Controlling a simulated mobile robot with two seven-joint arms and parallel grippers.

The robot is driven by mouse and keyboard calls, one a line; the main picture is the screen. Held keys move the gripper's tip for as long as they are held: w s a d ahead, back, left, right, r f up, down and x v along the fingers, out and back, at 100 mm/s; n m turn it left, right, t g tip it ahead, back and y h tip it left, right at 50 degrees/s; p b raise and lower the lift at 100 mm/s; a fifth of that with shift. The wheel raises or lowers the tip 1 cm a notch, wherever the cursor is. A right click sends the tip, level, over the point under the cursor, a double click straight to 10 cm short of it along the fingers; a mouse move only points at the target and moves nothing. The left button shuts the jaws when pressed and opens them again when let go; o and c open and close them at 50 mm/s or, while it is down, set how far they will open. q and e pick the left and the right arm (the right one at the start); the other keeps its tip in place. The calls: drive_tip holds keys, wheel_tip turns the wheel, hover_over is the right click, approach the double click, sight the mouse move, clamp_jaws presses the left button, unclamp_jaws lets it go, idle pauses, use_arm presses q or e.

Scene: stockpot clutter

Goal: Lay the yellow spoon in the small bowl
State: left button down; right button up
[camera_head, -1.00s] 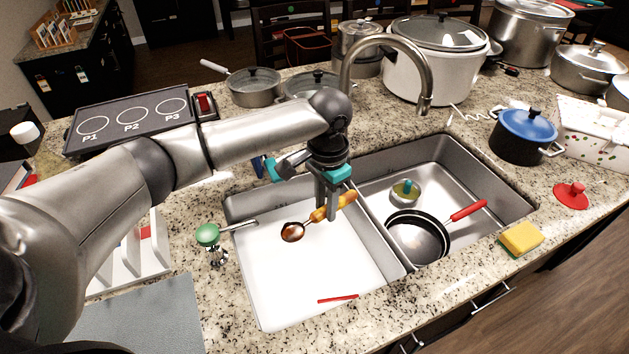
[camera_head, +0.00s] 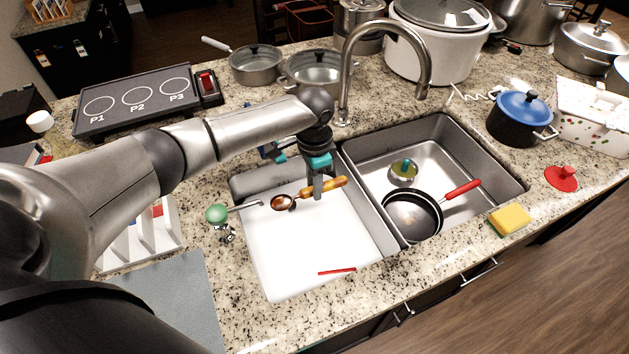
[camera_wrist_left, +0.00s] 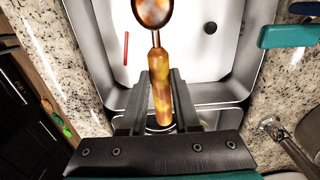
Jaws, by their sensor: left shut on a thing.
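My left gripper (camera_head: 318,193) is shut on the amber-yellow handle of the yellow spoon (camera_head: 335,186). It holds the spoon over the white-floored left sink basin, with the dark, shiny spoon bowl pointing left in the head view. In the left wrist view, the spoon (camera_wrist_left: 160,70) lies between the fingers of the gripper (camera_wrist_left: 160,95), its bowl toward the top edge. A small round metal vessel (camera_head: 404,178) with something yellow-green and teal in it stands in the right basin; I cannot tell whether it is the small bowl. My right gripper is out of view.
A frying pan (camera_head: 411,217) with a red handle lies in the right basin. A thin red stick (camera_head: 337,271) lies in the left basin. The faucet (camera_head: 424,75) rises behind the divider. A green-knobbed tool (camera_head: 216,213) stands at the left rim; a yellow sponge (camera_head: 510,220) lies right.

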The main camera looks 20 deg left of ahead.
use_arm(q)
wheel_tip(320, 180, down, 25)
drive_tip(key=b, duration=1.7)
drive_tip(key=shift+r, duration=0.1)
drive_tip(key=c, duration=0.6)
unclamp_jaws()
drive_tip(key=shift+o, duration=0.2)
wheel_tip(320, 180, up, 15)
drive_tip(key=p, duration=0.4)
drive_tip(key=shift+r, duration=0.15)
